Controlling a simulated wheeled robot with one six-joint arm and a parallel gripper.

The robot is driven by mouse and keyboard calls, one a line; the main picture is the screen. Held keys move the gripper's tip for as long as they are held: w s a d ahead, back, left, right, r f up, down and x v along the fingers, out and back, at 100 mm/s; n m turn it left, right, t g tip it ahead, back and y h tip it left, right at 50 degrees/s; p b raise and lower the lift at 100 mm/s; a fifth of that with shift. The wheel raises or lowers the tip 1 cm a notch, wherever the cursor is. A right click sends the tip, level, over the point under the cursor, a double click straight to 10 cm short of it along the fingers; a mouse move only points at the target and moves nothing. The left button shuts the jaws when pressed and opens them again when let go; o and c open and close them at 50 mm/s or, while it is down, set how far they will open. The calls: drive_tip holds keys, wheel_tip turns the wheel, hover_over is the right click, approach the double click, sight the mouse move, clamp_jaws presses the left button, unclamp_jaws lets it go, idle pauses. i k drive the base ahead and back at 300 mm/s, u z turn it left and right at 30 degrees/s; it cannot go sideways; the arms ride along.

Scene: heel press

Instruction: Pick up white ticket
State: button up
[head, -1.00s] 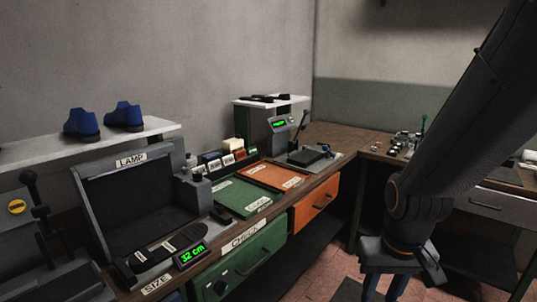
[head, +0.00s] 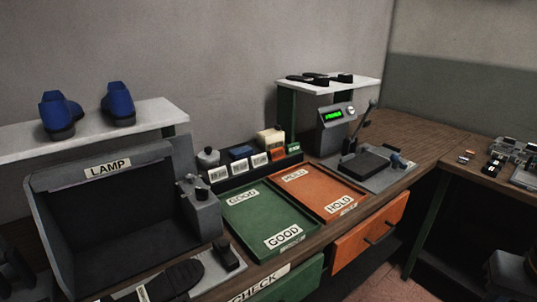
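I cannot tell for sure which piece is the white ticket. White barcode cards (head: 240,168) show on the front of a dark holder (head: 291,163) behind the trays. A cream block (head: 270,139) stands in that holder, next to a dark blue block (head: 241,152). A narrow pale strip (head: 142,293) lies by the black sole (head: 178,281) at the bottom edge. A dark part that looks like my arm shows at the lower right corner. My gripper's fingers are not in the picture.
The green GOOD tray (head: 262,217) and orange HOLD tray (head: 318,191) look empty. The LAMP booth (head: 105,215) stands left, and a press (head: 368,166) with a raised lever right. Blue shoes (head: 118,104) sit on a shelf above. The brown bench top (head: 425,140) is clear at back right.

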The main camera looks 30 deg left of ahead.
sight(260, 159)
drive_tip(key=u, duration=0.25)
drive_tip(key=i, duration=0.7)
drive_tip(key=u, duration=1.3)
drive_tip(key=i, duration=0.65)
drive_tip(key=u, duration=0.7)
